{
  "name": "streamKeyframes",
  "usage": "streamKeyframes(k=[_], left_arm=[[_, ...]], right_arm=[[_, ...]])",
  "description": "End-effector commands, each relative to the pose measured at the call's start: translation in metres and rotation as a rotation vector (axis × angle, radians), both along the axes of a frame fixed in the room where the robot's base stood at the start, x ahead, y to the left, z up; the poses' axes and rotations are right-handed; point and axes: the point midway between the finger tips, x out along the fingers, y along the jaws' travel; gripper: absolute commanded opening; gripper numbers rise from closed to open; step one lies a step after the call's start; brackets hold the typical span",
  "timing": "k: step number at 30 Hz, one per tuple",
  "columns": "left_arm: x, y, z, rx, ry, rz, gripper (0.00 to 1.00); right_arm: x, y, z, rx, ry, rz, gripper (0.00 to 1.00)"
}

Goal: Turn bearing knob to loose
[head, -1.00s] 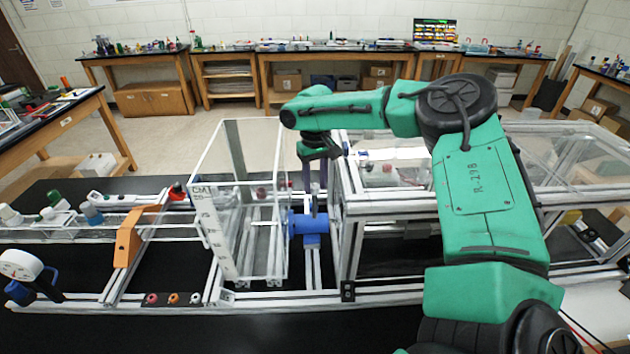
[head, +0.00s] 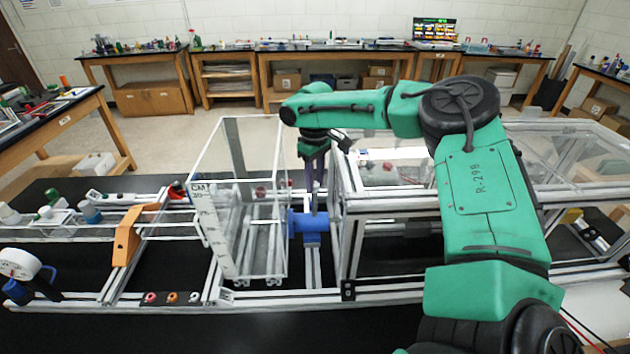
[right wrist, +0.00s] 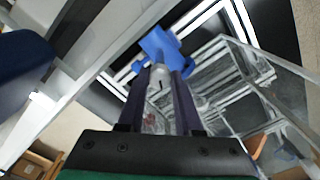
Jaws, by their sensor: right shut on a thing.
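The blue bearing (head: 311,239) sits on the aluminium rails just right of the clear tank in the head view. It also shows beyond my fingertips in the right wrist view (right wrist: 164,48). My right gripper (head: 315,208) points down at the bearing from above. In the right wrist view my right gripper (right wrist: 162,76) has its two dark purple fingers closed on a pale grey knob (right wrist: 157,84) with a dark mark. The fingers partly cover the knob, and its setting cannot be read. My left gripper is not in view.
The clear tank (head: 238,200) with a CM scale stands close left of my gripper. A framed clear enclosure (head: 347,250) stands close on the right. The black front tabletop is clear.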

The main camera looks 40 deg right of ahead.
Motion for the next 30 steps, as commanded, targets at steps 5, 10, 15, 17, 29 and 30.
streamKeyframes(k=[5,10,15,17,29,30], left_arm=[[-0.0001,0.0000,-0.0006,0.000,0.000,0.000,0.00],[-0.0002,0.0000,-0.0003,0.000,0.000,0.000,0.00],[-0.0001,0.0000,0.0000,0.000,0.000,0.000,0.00],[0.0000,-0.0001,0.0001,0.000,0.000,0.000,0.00],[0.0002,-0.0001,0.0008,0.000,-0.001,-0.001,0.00],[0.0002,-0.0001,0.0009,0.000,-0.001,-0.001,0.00]], right_arm=[[0.0015,0.0002,0.0011,0.000,-0.006,0.168,0.00],[0.0014,0.0006,0.0014,0.000,-0.006,0.329,0.00],[0.0011,0.0008,0.0011,0.001,-0.005,0.488,0.00],[0.0011,0.0009,0.0009,0.001,-0.004,0.540,0.00],[0.0007,0.0011,0.0005,0.000,-0.003,0.797,0.00],[0.0007,0.0011,0.0004,0.000,-0.003,0.811,0.00]])
